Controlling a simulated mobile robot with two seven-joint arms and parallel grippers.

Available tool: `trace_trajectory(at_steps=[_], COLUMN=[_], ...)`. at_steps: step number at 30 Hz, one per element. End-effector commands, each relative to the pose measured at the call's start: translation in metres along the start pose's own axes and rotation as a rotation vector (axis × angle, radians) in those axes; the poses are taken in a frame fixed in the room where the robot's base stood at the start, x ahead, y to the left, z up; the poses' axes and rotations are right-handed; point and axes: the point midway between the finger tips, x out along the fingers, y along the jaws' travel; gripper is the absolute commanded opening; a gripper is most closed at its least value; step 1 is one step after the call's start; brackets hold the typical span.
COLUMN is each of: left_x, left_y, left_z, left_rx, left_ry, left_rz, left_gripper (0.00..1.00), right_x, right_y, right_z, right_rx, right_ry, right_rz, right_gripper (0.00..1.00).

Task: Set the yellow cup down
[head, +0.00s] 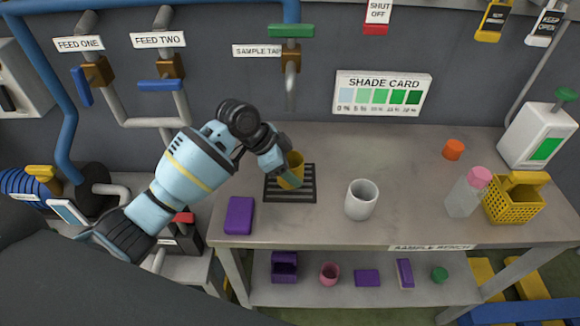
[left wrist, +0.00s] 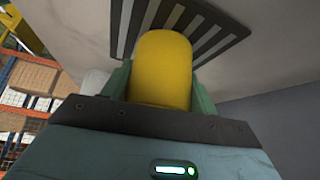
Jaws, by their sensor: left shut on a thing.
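The yellow cup (head: 291,170) is at the black slatted grate (head: 298,194) on the bench, below the sample tap (head: 291,60). My left gripper (head: 288,176) is shut on the cup, with its arm coming in from the left. In the left wrist view the yellow cup (left wrist: 161,70) sits between my two green fingers (left wrist: 161,92), with the grate (left wrist: 215,28) beyond it. I cannot tell whether the cup's base touches the grate. My right gripper is not in view.
A white cup (head: 361,199) stands right of the grate and a purple block (head: 239,215) stands left of it. Farther right are an orange piece (head: 454,149), a pink-capped bottle (head: 467,193) and a yellow basket (head: 513,202). The bench (head: 415,165) is bare between them.

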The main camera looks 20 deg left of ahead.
Motion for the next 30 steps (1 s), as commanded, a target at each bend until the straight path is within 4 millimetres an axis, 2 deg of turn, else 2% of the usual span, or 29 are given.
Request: trace_trajectory(at_steps=[4, 5, 9, 20, 23, 30], left_x=[0.003, 0.003, 0.002, -0.002, -0.013, -0.060], left_y=[0.000, 0.000, 0.000, 0.000, -0.001, -0.001], left_z=[0.002, 0.002, 0.002, -0.001, -0.001, -0.001], left_rx=[-0.001, 0.000, 0.000, 0.001, 0.001, 0.003], left_ry=[0.000, 0.000, 0.000, 0.001, 0.000, 0.001], left_rz=[0.001, 0.001, 0.001, -0.001, -0.002, -0.005], left_gripper=[0.37, 0.62, 0.80, 0.80, 0.80, 0.80], right_x=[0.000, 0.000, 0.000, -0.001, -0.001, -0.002], right_y=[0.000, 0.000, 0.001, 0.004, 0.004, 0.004], right_z=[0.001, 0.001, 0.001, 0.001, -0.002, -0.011], right_rx=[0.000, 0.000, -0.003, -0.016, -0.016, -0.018], right_ry=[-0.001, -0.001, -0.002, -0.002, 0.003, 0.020], right_rz=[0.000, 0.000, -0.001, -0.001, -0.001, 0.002], right_gripper=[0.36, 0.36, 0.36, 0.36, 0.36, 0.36])
